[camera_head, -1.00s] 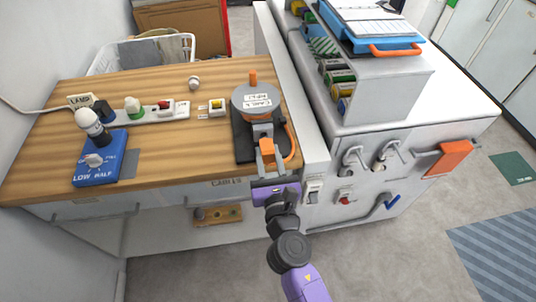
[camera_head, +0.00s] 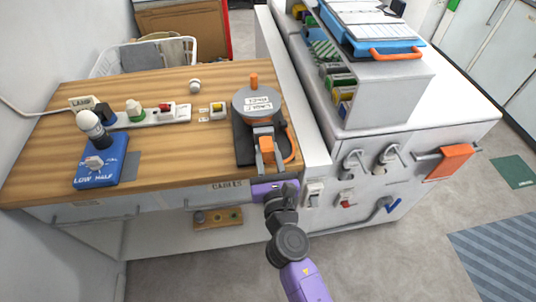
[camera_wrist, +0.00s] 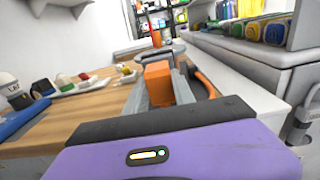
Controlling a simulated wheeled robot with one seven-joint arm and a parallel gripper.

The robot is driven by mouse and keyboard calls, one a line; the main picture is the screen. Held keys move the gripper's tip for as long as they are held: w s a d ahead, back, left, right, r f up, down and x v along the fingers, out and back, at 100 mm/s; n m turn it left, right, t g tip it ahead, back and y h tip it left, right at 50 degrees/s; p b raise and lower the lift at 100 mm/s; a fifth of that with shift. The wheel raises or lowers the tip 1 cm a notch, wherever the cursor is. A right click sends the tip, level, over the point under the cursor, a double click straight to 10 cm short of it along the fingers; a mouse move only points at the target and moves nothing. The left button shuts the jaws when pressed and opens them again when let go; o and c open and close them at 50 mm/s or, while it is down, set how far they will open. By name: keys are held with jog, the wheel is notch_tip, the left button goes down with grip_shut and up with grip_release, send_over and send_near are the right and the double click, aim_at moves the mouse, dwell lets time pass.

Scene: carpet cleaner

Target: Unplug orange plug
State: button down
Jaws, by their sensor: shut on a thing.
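The orange plug (camera_head: 266,149) is a small block at the front of a grey cable reel (camera_head: 257,100) on a dark base (camera_head: 243,145), near the wooden counter's right front corner. An orange cable (camera_head: 292,145) curves along the right side of the base. My gripper (camera_wrist: 160,76) reaches in from the front edge and is shut on the orange plug, which shows between its grey fingers in the wrist view (camera_wrist: 158,88). The fingers hide the far end of the plug, so I cannot tell whether it sits in a socket.
A white power strip (camera_head: 150,117) with several plugs lies to the left, with a blue LOW/HALF box (camera_head: 100,165) in front. A yellow switch (camera_head: 218,110) is left of the reel. A white cabinet (camera_head: 350,150) with hooks stands close on the right.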

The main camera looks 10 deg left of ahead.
jog(key=shift+w+a, duration=0.15)
jog(key=shift+w, duration=0.35)
jog(key=c, duration=1)
grip_release()
jog(key=shift+o, duration=0.2)
jog(key=shift+s, duration=0.15)
jog(key=v, duration=0.7)
jog(key=shift+s, duration=0.3)
